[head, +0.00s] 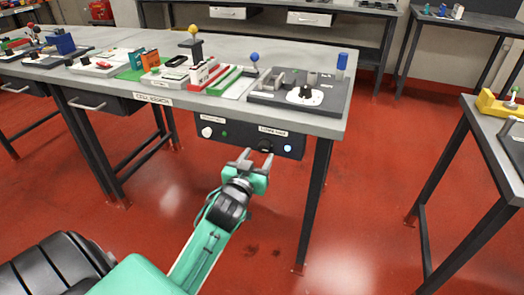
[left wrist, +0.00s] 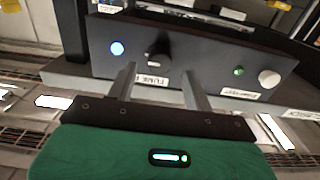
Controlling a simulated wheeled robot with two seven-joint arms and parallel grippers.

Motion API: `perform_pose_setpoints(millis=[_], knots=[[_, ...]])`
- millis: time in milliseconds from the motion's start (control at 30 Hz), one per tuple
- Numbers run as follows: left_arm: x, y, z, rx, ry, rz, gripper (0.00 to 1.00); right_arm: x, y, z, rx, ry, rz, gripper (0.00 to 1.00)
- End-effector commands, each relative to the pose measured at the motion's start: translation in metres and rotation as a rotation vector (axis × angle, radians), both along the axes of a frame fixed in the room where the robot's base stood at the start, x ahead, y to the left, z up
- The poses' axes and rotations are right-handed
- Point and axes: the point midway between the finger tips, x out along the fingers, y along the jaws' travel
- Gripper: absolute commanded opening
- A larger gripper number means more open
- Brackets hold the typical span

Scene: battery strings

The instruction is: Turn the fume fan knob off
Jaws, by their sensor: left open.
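The fume fan knob (left wrist: 157,53) is a dark round knob on the black control panel (left wrist: 205,62). In the left wrist view it stands above and between my fingertips, over a partly hidden label that begins with "FUME". In the head view the knob (head: 265,147) is on the panel under the bench's front edge, partly hidden behind my fingers. My left gripper (head: 257,157) is open and empty, pointing at the panel just in front of the knob. In the left wrist view both fingers (left wrist: 158,74) are spread. I cannot tell whether they touch the knob.
A lit blue lamp (left wrist: 117,48) is beside the knob. A white knob (head: 207,132) and a green lamp (head: 224,134) sit farther left on the panel in the head view. The bench top (head: 340,128) overhangs the panel. Red floor is clear in front.

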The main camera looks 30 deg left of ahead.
Motion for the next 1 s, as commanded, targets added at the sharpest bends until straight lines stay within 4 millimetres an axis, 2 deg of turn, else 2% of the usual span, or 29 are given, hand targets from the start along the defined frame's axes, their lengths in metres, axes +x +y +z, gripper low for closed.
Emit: perform_pose_setpoints(millis=[100, 300, 667, 767, 900, 1000], knots=[[0.018, 0.004, 0.000, 0.001, -0.002, 0.000, 0.51, 0.001, 0.003, 0.000, 0.009, -0.015, 0.003, 0.36], [0.035, 0.008, 0.000, 0.001, -0.001, 0.000, 0.51, 0.003, 0.007, 0.002, 0.026, -0.045, 0.006, 0.36], [0.039, 0.009, 0.000, 0.000, 0.000, 0.000, 0.51, -0.001, 0.008, -0.001, 0.029, -0.041, 0.005, 0.36], [0.039, 0.009, 0.000, 0.000, 0.000, 0.000, 0.36, -0.001, 0.008, -0.001, 0.029, -0.039, 0.005, 0.36], [0.039, 0.009, 0.000, 0.000, 0.000, 0.000, 0.08, -0.001, 0.008, -0.001, 0.029, -0.038, 0.005, 0.36], [0.039, 0.009, 0.000, 0.001, 0.000, 0.000, 0.07, -0.001, 0.008, -0.001, 0.029, -0.038, 0.005, 0.36]])
